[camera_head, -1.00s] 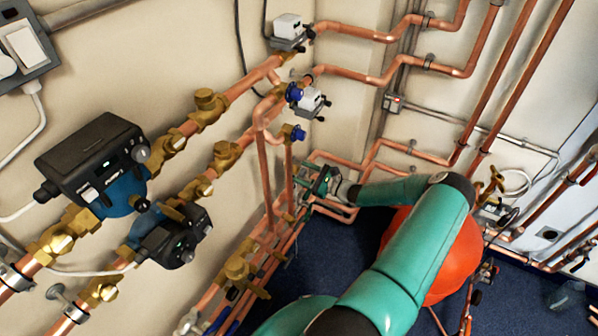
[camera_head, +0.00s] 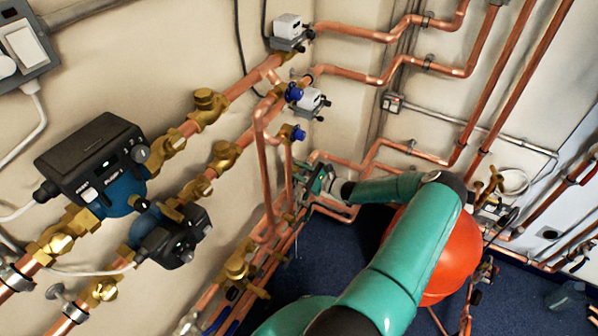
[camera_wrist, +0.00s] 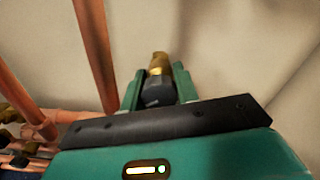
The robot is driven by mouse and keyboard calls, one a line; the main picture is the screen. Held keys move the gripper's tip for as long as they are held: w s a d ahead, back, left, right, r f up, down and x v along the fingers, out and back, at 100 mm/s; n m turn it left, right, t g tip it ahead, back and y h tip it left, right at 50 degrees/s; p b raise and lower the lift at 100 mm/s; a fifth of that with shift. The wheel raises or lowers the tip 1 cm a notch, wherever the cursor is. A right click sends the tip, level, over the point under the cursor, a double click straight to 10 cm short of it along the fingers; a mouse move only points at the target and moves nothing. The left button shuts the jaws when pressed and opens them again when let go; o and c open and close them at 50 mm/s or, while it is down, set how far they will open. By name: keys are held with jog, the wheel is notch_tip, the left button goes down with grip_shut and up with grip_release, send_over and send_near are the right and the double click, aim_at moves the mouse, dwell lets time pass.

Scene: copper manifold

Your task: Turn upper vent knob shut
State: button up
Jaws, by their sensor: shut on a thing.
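In the wrist view, a dark knob (camera_wrist: 157,92) with a brass fitting (camera_wrist: 159,66) behind it sits between my two green fingers. My gripper (camera_wrist: 158,94) is shut on this knob, with one finger on each side. In the head view, my gripper (camera_head: 318,180) is at the pipes by the left wall, low down near the corner. The knob cannot be made out there. I cannot tell from the wrist view how far the knob is turned.
Copper pipes (camera_wrist: 95,55) run close to the left of my gripper. In the head view, two blue caps (camera_head: 298,133) and a white-topped valve actuator (camera_head: 312,100) are on pipes above it. Black pump units (camera_head: 95,160) are on the left wall. An orange vessel (camera_head: 445,260) stands beside my arm.

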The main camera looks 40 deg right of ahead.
jog(key=shift+m, duration=0.3)
jog(key=m, duration=1.3)
jog(key=shift+m, duration=0.4)
jog(key=m, duration=0.5)
jog(key=shift+s+m, duration=0.1)
jog(key=shift+m, duration=2.3)
jog(key=o, duration=1)
jog(key=shift+c, duration=0.2)
